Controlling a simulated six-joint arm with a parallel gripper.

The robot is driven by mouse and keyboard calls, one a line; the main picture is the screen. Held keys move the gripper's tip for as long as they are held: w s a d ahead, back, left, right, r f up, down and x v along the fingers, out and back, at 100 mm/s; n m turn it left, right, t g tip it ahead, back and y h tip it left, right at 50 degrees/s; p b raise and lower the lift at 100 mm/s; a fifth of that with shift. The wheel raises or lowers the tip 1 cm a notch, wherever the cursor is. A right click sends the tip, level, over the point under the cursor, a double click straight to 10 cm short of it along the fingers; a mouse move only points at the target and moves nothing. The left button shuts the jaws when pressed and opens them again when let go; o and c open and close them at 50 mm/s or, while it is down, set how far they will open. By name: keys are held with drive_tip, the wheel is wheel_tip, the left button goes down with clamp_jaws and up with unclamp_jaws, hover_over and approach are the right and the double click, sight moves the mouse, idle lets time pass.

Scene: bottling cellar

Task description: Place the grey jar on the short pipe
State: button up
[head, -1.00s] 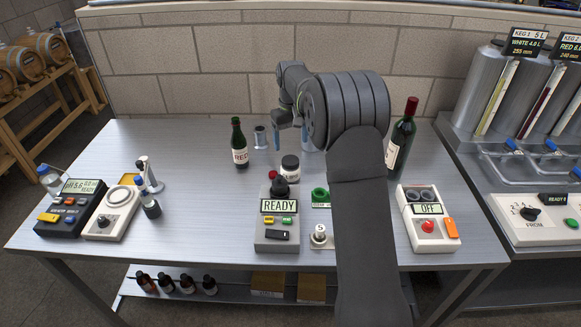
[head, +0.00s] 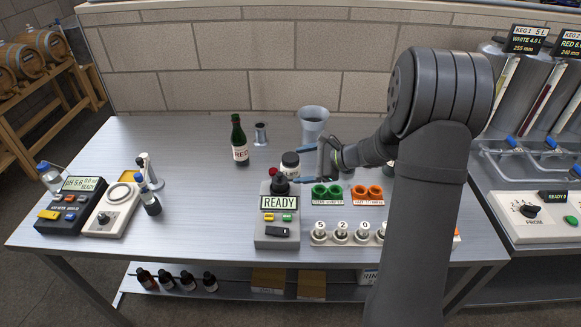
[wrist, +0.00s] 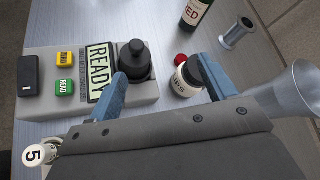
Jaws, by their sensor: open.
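The grey jar (head: 290,163), a small pale jar with a dark lid and a label, stands on the steel table behind the READY device. It also shows in the wrist view (wrist: 184,83), partly behind one finger. My gripper (head: 299,162) is open and low over the table, just right of the jar, its blue fingers pointing left. In the wrist view my gripper (wrist: 160,68) has nothing between its fingertips; whether it touches the jar is unclear. The short pipe (head: 261,134), a small flanged metal tube, stands upright farther back; it shows in the wrist view too (wrist: 237,33).
A taller flared metal pipe (head: 313,126) stands right of the short one. A green RED bottle (head: 239,142) stands left of it. The READY device (head: 279,222), green rings (head: 327,194), orange rings (head: 367,195) and numbered pieces crowd the front.

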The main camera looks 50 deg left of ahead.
drive_tip(key=w+d+m+t+y, duration=0.35)
drive_tip(key=d+m+t, duration=0.2)
drive_tip(key=m, duration=0.55)
approach(292, 158)
drive_tip(key=shift+h, duration=0.35)
drive_tip(key=x, duration=0.5)
drive_tip(key=shift+s, duration=0.1)
drive_tip(key=shift+r+x, duration=0.1)
drive_tip(key=shift+x, duration=1.35)
drive_tip(key=shift+r+x, duration=0.15)
drive_tip(key=shift+x, duration=1.35)
drive_tip(key=shift+r, duration=0.1)
drive_tip(key=c, duration=1.3)
